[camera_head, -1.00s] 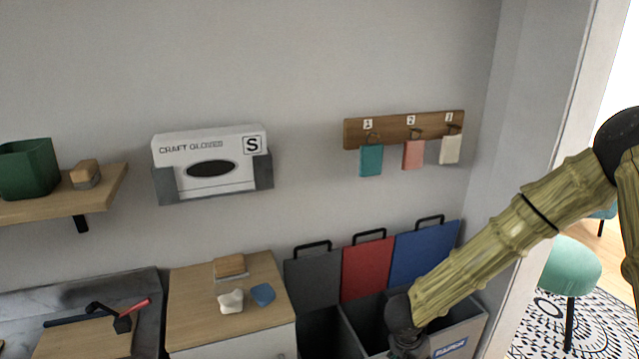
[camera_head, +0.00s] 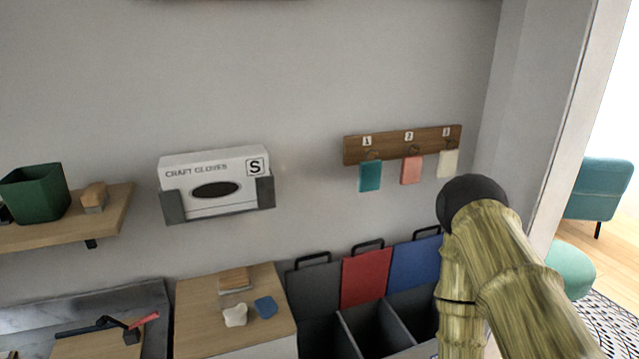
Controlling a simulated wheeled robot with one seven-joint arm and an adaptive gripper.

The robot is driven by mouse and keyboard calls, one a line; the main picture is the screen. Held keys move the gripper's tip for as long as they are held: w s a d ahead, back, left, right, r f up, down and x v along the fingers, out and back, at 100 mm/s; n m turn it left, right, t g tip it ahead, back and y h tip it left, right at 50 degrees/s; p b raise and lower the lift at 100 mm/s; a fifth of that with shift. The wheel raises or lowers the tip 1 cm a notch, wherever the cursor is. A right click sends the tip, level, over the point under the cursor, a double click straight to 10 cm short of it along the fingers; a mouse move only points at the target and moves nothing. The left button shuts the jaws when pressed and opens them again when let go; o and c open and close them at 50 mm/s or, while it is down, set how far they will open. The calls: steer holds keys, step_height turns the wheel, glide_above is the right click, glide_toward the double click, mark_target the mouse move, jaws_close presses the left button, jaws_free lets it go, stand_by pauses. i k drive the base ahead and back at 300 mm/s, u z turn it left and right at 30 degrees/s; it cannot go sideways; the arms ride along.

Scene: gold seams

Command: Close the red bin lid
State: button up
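The red bin lid (camera_head: 366,277) stands open and upright against the wall, with a black handle on its top edge. It is the middle one of three lids, between a dark grey lid (camera_head: 314,292) and a blue lid (camera_head: 414,264). The bin compartment (camera_head: 383,330) in front of the red lid is open and looks dark inside. My arm, with a bamboo-like surface, is at the right, in front of the right end of the bins. My gripper is out of the frame.
A wooden-topped cabinet (camera_head: 205,318) with a brush, a white piece and a blue piece stands left of the bins. A glove box (camera_head: 214,188) and a hook rail (camera_head: 400,145) with three tags hang on the wall.

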mark_target(365, 274)
steer(key=k, duration=1.25)
steer(key=u, duration=0.25)
steer(key=i, duration=0.8)
steer(key=z, duration=0.25)
